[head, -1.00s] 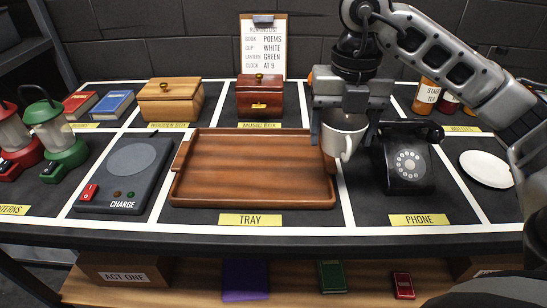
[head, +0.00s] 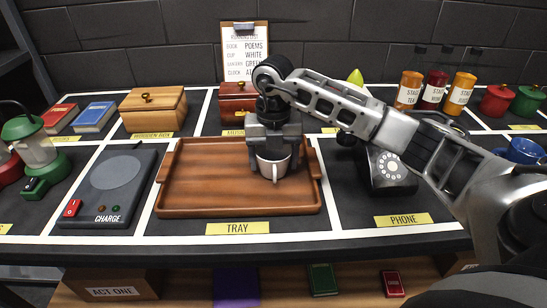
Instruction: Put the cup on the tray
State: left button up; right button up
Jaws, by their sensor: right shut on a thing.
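The white cup (head: 273,168) is upright in my right gripper (head: 272,160), which is shut on it. Its handle faces the front. The cup is over the right part of the brown wooden tray (head: 200,210); I cannot tell whether its base touches the tray. The tray is otherwise empty and lies behind the yellow TRAY label (head: 237,228). My left gripper is not in view.
The black phone (head: 390,170) stands right of the tray, partly behind my right arm. The charge pad (head: 118,180) is on the left. A wooden box (head: 152,112) and the music box (head: 238,104) stand behind the tray.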

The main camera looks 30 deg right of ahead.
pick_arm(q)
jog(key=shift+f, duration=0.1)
pick_arm(e)
jog(key=shift+f, duration=0.2)
jog(key=o, duration=1.1)
jog(key=shift+c, duration=0.2)
jog(key=shift+r, duration=0.1)
jog(key=shift+r, duration=0.25)
pick_arm(q)
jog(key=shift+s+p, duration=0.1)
jog(key=shift+p, duration=0.2)
pick_arm(e)
notch_tip(320, 180, up, 12)
jog(key=shift+f, duration=0.2)
